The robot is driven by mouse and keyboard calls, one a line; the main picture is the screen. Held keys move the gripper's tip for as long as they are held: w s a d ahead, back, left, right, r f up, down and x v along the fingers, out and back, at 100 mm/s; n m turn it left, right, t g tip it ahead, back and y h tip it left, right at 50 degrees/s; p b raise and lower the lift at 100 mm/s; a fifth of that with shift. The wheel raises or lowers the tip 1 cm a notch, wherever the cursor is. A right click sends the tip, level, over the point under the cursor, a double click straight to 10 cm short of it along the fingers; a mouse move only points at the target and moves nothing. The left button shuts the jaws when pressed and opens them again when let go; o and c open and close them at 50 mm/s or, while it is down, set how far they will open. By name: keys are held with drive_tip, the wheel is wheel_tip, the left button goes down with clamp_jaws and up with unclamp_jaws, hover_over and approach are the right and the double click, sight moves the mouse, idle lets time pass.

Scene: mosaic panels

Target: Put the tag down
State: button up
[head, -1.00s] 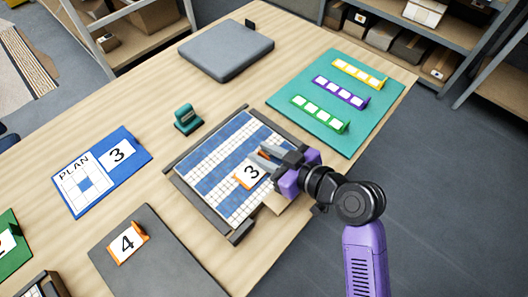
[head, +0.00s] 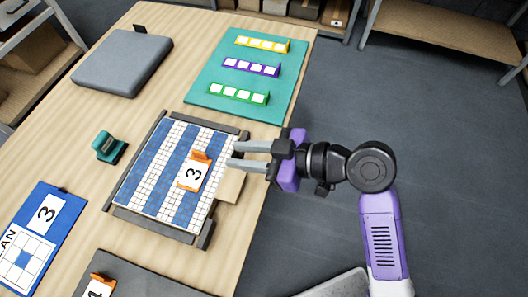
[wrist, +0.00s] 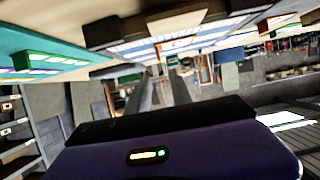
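The orange tag with a white face marked 3 (head: 195,173) lies on the blue and white mosaic panel (head: 150,188), towards its right side. My gripper (head: 234,156) is just to the right of the tag, apart from it, with its two grey fingers spread and nothing between them. In the wrist view the fingers (wrist: 165,95) also look apart and empty. A second orange tag (head: 100,287), partly cut off, lies on the dark grey mat (head: 135,275) at the bottom.
A teal board (head: 210,92) with yellow, purple and green strips lies behind the panel. A grey pad (head: 122,62), a small teal stamp-like object (head: 109,147) and a blue plan board (head: 65,195) lie to the left. A tan block (head: 230,186) sits at the panel's right edge.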

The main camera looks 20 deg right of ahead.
drive_tip(key=s+d+f+m+h, duration=0.1)
drive_tip(key=f, duration=0.1)
drive_tip(key=s+d+f+m+t+h, duration=0.1)
drive_tip(key=s+d+f+m+t, duration=0.1)
drive_tip(key=d+f+m, duration=0.1)
drive_tip(key=shift+f+h, duration=0.35)
drive_tip(key=shift+h, duration=0.05)
drive_tip(key=s+d+f+m+t+h, duration=0.1)
drive_tip(key=s+d+m+t+h, duration=0.15)
drive_tip(key=s+d+h, duration=0.35)
drive_tip(key=s+d+f+m+t+h, duration=0.1)
drive_tip(key=s+d+m, duration=0.3)
drive_tip(key=s, duration=0.5)
drive_tip(key=s+r+t, duration=0.1)
drive_tip(key=s+r, duration=0.5)
drive_tip(key=shift+s+r+h, duration=0.35)
drive_tip(key=shift+r+h, duration=0.05)
